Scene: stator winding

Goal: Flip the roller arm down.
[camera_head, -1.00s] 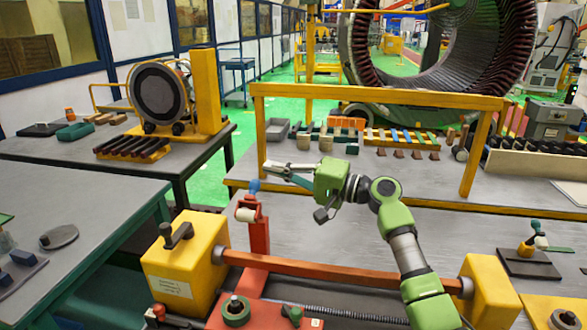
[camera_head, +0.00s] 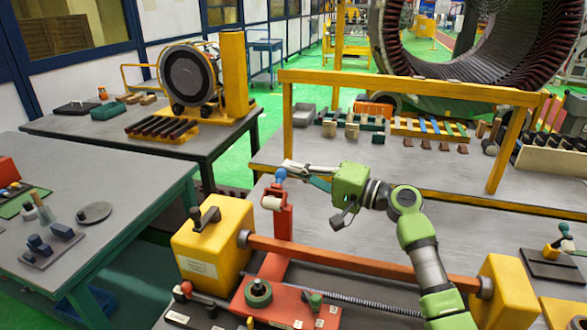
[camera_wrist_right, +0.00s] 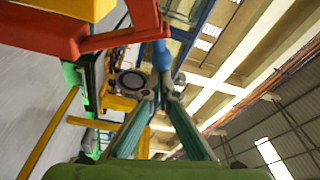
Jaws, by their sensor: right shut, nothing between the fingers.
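The roller arm (camera_head: 281,222) is a red bar standing upright behind the long orange bar. It has a cream roller (camera_head: 270,203) on its side and a blue knob (camera_head: 281,174) at its top. My right gripper (camera_head: 289,166) reaches in from the right, its fingertips just beside and slightly above the knob. In the right wrist view the fingertips (camera_wrist_right: 161,92) come together just below the blue knob (camera_wrist_right: 162,56), with nothing seen between them. I cannot tell whether they touch it. The red arm (camera_wrist_right: 146,18) rises beyond the knob there. My left gripper is out of view.
A yellow block with a crank (camera_head: 210,250) and another yellow block (camera_head: 505,290) carry the orange bar (camera_head: 360,258). A red plate (camera_head: 285,305) lies in front. A yellow frame (camera_head: 400,87) stands behind my right arm. The grey table right of the roller arm is mostly clear.

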